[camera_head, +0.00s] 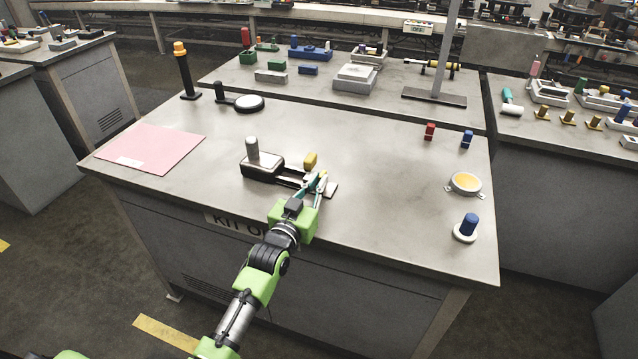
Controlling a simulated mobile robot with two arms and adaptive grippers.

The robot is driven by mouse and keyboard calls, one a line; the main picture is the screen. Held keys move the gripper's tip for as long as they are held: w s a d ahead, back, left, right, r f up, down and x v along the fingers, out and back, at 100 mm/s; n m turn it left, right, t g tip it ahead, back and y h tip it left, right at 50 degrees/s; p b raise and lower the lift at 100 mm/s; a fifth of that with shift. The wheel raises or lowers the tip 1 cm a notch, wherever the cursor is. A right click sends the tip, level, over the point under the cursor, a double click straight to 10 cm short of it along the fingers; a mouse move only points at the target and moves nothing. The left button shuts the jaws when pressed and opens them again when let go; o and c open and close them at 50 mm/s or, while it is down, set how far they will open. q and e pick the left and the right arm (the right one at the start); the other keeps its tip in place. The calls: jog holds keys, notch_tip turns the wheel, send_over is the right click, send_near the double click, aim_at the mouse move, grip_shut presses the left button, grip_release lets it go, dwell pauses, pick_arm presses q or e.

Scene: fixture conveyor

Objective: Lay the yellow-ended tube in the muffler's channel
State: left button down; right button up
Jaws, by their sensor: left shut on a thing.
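My left gripper (316,184) is over the middle of the near bench and shut on the yellow-ended tube (310,160). The tube's yellow end sticks up just beyond the fingers; the rest is hidden by the gripper. A dark, light-topped block with an upright grey cylinder (262,166) sits just left of the gripper and looks like the muffler. A dark flat part runs from it to the right, under the gripper. I cannot make out the channel, or whether the tube touches it. My right gripper is not in view.
A pink sheet (152,148) lies at the left. A black post with an orange top (184,70) and a round disc (249,103) stand behind. Red (430,131) and blue (467,139) pegs, a yellow-centred dish (466,183) and a blue-topped piece (467,227) are at right. The middle right is clear.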

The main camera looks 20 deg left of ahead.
pick_arm(q)
jog(key=shift+a, duration=0.6)
dwell(0.3)
jog(key=c, duration=2.1)
grip_release()
jog(key=s, duration=0.8)
jog(key=s+a, duration=0.1)
jog(key=s, duration=0.3)
